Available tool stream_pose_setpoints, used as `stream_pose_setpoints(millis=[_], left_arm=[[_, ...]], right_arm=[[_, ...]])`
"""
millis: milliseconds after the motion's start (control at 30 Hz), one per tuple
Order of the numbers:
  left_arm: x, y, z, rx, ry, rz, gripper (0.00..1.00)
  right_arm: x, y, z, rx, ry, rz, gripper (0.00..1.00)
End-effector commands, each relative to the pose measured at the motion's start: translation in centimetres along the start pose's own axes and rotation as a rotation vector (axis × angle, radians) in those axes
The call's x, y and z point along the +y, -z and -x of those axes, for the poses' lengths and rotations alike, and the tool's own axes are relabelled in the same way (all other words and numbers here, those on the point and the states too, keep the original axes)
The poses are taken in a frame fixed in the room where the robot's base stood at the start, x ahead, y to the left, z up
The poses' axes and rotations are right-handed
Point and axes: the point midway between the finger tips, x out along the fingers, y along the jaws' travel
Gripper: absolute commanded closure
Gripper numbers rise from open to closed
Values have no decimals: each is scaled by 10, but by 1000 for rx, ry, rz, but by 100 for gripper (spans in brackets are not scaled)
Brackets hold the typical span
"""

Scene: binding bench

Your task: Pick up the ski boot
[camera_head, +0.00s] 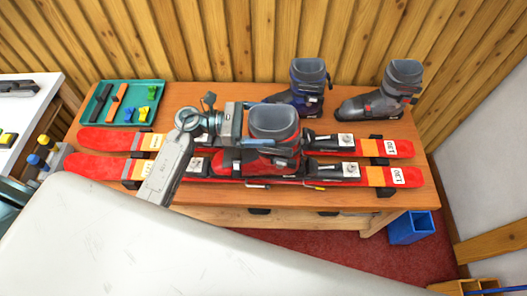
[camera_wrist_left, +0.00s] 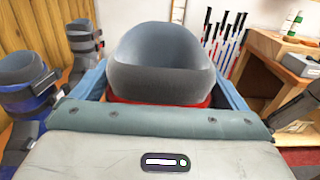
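A red ski boot (camera_head: 268,158) with a grey cuff stands upright on the near ski of a red pair on the bench. My left gripper (camera_head: 242,132) is at the boot's left side, at the height of its upper part. In the left wrist view, the grey cuff (camera_wrist_left: 160,75) rises between the two blue-grey fingers (camera_wrist_left: 160,88), which are spread wide on either side. Contact with the boot cannot be made out. A blue and grey boot (camera_head: 306,92) and a dark grey boot (camera_head: 385,95) stand behind on the bench. My right gripper is not in view.
The two red skis (camera_head: 105,168) lie along the wooden bench (camera_head: 415,195). A green tray (camera_head: 148,112) with small tools is at the back left. A wood-slat wall (camera_head: 230,40) closes the back. A blue bin (camera_head: 411,228) stands on the floor at right.

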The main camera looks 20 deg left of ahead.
Motion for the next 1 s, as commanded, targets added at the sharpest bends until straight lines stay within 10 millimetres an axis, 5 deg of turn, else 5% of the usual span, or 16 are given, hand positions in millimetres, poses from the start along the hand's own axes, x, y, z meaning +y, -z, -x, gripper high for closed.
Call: stream_pose_setpoints(millis=[33, 167, 567, 1000], left_arm=[[0, 0, 0, 0, 0, 0, 51], [0, 0, 0, 0, 0, 0, 76], [0, -6, 0, -4, 1, -4, 77], [0, -36, 0, -3, 1, -7, 77]], right_arm=[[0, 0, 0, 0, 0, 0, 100], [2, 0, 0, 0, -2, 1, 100], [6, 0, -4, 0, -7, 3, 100], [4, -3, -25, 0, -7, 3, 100]])
